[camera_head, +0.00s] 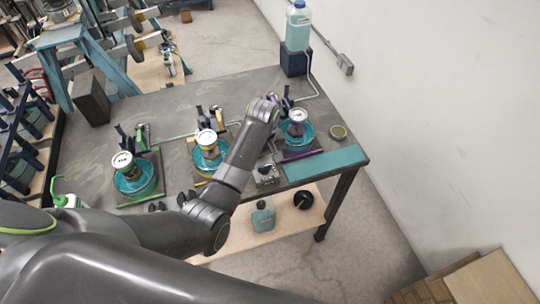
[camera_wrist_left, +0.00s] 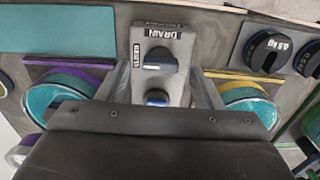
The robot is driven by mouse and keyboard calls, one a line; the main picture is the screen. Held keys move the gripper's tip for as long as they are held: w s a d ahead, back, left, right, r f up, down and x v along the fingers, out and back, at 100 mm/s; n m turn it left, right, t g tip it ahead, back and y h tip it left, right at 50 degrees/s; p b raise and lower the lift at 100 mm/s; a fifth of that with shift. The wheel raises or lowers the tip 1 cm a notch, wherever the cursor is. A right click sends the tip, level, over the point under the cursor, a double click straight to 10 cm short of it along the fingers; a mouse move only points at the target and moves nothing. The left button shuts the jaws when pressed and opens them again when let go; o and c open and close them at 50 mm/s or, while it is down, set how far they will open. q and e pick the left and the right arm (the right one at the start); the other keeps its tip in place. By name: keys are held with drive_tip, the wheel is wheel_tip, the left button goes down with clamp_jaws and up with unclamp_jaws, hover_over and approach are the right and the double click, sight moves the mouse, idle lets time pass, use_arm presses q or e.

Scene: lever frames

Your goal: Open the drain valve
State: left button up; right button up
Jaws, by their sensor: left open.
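The drain valve is a small grey box (camera_head: 265,174) near the table's front edge, left of the teal mat. The fingers look empty. My right gripper is not seen.
Stands with teal bowls and gauges flank the valve: purple (camera_head: 297,132), yellow (camera_head: 208,158) and green (camera_head: 133,180). A teal mat (camera_head: 325,163) lies right. A bottle (camera_head: 298,25) stands on a dark block behind.

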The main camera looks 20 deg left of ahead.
use_arm(q)
wheel_tip(320, 180, down, 2)
drive_tip(key=shift+w, duration=0.15)
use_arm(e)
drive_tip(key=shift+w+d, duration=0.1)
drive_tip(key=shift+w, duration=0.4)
use_arm(q)
drive_tip(key=shift+s, duration=0.2)
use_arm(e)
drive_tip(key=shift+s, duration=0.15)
use_arm(q)
drive_tip(key=c, duration=1)
